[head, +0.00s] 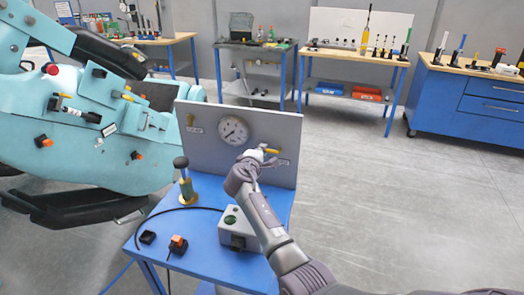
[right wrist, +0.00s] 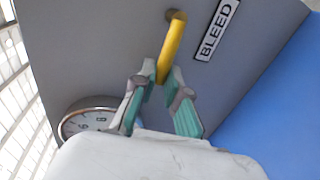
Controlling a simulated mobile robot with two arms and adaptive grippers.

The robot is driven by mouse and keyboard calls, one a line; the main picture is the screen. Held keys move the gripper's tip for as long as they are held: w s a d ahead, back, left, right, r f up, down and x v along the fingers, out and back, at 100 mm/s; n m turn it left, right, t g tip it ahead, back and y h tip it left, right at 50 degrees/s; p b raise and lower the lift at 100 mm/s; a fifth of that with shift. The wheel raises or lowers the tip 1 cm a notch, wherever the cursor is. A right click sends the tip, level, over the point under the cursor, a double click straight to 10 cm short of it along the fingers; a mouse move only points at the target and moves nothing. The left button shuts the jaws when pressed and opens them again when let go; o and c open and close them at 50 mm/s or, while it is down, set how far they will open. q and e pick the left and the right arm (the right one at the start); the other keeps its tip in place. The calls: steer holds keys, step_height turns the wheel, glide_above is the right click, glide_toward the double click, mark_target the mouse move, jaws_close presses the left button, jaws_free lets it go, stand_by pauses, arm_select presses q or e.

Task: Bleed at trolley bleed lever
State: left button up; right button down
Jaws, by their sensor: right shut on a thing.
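The yellow bleed lever (head: 270,151) is on the grey panel (head: 200,155) of the blue trolley (head: 205,262). In the right wrist view the lever (right wrist: 172,45) runs down from its pivot in the panel, beside a "BLEED" label (right wrist: 217,30). My right gripper (head: 256,155) reaches up to the panel. In the right wrist view its green-padded fingers (right wrist: 161,90) are shut on the lever's free end. The gripper partly hides the lever in the head view. My left gripper does not show.
A hand pump (head: 186,185) and a grey box (head: 238,228) stand on the trolley top. A teal coaster car (head: 120,165) is at left. The floor at right is clear.

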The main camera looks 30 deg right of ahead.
stand_by(0.4)
steer(key=c, duration=1.2)
jaws_free()
steer(key=shift+d, duration=0.1)
steer(key=v, duration=1.2)
